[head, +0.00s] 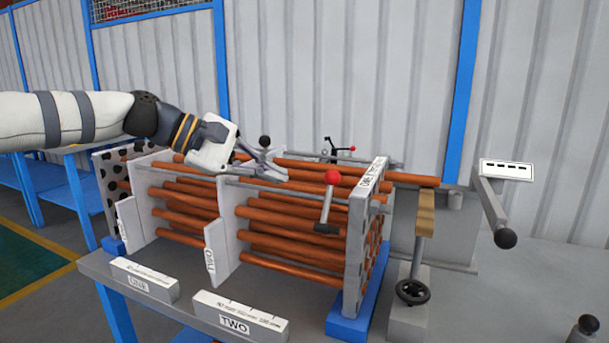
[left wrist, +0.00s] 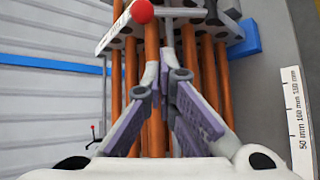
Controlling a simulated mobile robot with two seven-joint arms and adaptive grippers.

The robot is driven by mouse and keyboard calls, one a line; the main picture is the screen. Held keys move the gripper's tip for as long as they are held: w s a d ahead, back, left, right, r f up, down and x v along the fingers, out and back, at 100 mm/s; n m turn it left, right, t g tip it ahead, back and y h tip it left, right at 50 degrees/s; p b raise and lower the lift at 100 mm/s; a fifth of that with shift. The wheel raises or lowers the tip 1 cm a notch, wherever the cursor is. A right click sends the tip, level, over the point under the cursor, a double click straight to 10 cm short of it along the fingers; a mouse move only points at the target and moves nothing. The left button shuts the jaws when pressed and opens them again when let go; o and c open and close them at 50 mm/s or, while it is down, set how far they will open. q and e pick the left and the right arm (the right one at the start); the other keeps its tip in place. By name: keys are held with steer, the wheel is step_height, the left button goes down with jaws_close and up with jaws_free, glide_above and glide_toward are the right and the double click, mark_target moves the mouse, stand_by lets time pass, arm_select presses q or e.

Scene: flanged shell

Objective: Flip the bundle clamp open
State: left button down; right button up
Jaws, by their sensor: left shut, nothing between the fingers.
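A smaller red-tipped clamp (head: 340,149) sits behind the bundle. My left gripper (head: 282,173) is above the bundle, left of the red ball and apart from it. In the left wrist view its fingers (left wrist: 165,80) point toward the lever, over a copper tube. It is shut and empty.
Copper tubes (head: 290,240) run through white baffle plates to the end plate (head: 357,250) on a blue foot. Label blocks (head: 240,316) lie along the front edge. A stand with a black handwheel (head: 412,291) and a black-knobbed arm (head: 492,208) stand at right.

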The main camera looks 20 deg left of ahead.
mark_target(328, 200)
arm_select(q)
steer(key=r, duration=0.1)
steer(key=a+r, duration=0.1)
steer(key=shift+s+a+r, duration=0.1)
steer(key=shift+a+r, duration=0.05)
steer(key=shift+r, duration=0.25)
arm_select(e)
steer(key=shift+w, duration=0.1)
arm_select(q)
steer(key=b+x, duration=0.2)
steer(key=x, duration=0.8)
steer(key=shift+r, duration=0.1)
arm_select(e)
steer(key=shift+s+f+g, duration=0.5)
steer(key=shift+s+f, duration=0.7)
